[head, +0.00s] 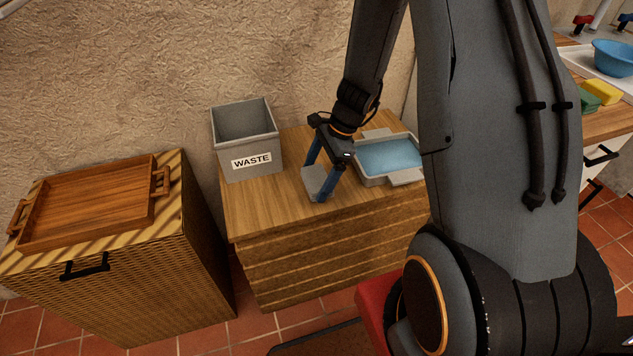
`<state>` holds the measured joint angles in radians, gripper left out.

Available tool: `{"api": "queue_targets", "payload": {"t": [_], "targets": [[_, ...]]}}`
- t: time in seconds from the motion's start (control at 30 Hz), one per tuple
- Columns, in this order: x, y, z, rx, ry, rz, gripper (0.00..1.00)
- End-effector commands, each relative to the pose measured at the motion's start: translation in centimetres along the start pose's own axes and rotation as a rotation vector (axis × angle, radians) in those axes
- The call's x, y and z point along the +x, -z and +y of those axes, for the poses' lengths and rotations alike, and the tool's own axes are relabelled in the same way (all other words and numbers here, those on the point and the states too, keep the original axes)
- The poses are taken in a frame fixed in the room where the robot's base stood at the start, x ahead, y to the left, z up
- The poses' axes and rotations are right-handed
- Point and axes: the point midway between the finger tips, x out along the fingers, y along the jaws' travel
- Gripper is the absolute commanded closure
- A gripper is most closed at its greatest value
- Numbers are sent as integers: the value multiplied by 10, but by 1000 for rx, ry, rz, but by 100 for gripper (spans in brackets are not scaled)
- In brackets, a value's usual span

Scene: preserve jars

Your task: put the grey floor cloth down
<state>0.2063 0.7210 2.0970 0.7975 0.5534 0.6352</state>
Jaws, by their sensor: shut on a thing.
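My gripper (317,181) is above the wooden cabinet top, between the waste bin and the blue-filled tray. Its blue fingers are shut on the grey floor cloth (315,178), which shows as a small flat grey piece between the fingers. The cloth is close to the cabinet top, near its middle. I cannot tell whether it touches the wood.
A grey bin marked WASTE (245,141) stands left of my gripper. A grey tray with blue inside (372,180) stands to the right. Bare wood (265,212) lies in front of the bin. A wooden tray (90,205) rests on a wicker cabinet at left.

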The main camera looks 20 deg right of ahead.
Motion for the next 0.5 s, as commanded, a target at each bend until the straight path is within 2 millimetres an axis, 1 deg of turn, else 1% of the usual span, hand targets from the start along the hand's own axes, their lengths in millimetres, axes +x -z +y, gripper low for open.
{"api": "queue_targets", "payload": {"t": [0.03,0.13,0.5], "targets": [[9,3,1,1,-4,-2,41],[20,7,0,0,-2,-1,41],[24,8,0,-3,-2,0,41]]}}
